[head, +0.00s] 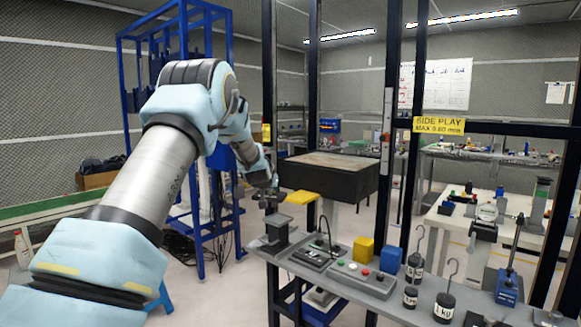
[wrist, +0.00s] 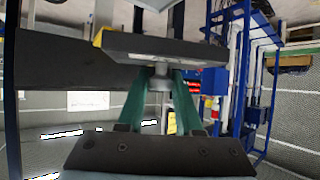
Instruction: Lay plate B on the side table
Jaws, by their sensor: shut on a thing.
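My gripper (head: 267,196) is at the end of my arm, above the left end of a grey bench. In the wrist view my gripper (wrist: 162,88) has its two green fingers shut on a short round grey knob. The knob joins a flat dark grey plate (wrist: 185,50), which I hold clear of any surface; I see no letter on it, so I cannot confirm it is plate B. In the head view the held plate is small and hard to make out. The grey bench (head: 388,305) may be the side table; no label shows.
The bench carries a grey stand (head: 277,230), a button box (head: 362,277), yellow and blue blocks, and hooked weights (head: 445,304). A yellow piece (head: 302,197) is right of my gripper. A dark block (head: 330,175) stands behind. Dark posts (head: 395,130) rise beyond the bench.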

